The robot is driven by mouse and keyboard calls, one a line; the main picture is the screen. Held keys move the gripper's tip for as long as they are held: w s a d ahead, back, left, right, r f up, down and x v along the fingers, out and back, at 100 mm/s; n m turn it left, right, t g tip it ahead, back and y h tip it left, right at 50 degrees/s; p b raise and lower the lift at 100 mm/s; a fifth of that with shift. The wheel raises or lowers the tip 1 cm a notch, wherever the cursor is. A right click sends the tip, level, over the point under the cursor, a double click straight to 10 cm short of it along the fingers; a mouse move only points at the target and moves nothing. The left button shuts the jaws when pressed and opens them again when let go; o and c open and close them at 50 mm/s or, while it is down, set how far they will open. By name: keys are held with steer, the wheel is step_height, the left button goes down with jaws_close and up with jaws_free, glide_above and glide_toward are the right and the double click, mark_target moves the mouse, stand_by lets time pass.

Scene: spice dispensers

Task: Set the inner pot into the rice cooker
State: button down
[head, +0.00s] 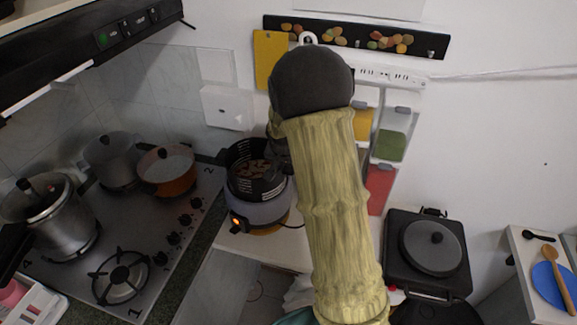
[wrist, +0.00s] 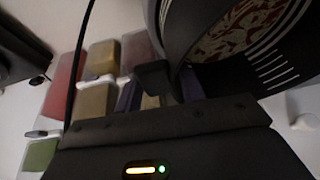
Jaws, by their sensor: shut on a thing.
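The inner pot (head: 243,158) is dark, with pale marks on its inner wall and brownish contents. It is directly over the grey rice cooker (head: 262,212), which has a lit orange light on its front. How far the pot sits inside the cooker cannot be told. My gripper (head: 278,150) is at the pot's right side, partly hidden by my arm. In the wrist view, my gripper (wrist: 172,82) is shut on the wall of the pot (wrist: 215,68), whose marked inside and reddish-brown contents fill the upper right. The cooker is not clear in the wrist view.
A stove (head: 150,235) with several pots stands left of the cooker, an orange pot (head: 168,172) nearest. Coloured spice dispensers (head: 391,146) hang on the wall behind my arm. A black appliance (head: 428,250) stands at right. The white counter (head: 300,250) has little free room.

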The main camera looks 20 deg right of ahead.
mark_target(289, 185)
steer(key=shift+f+b, duration=2.95)
steer(key=shift+f, duration=0.5)
stand_by(0.8)
steer(key=c, duration=0.8)
jaws_free()
steer(key=shift+o, duration=0.2)
steer(key=shift+s+f, duration=0.1)
steer(key=shift+f, duration=0.05)
steer(key=b+v, duration=0.2)
steer(key=v, duration=1.5)
steer(key=shift+r, duration=0.3)
steer(key=shift+f, duration=0.1)
steer(key=s+a+f+n+y, duration=0.1)
steer(key=s+a+f+n, duration=0.1)
steer(key=s+f, duration=0.4)
steer(key=s+a+f+n+g+y, duration=0.1)
steer(key=s+a+f+n, duration=0.2)
steer(key=s, duration=0.8)
step_height(289, 185, down, 3)
steer(key=shift+s+f+n, duration=0.1)
steer(key=shift+s+n, duration=0.15)
steer(key=shift+n, duration=0.85)
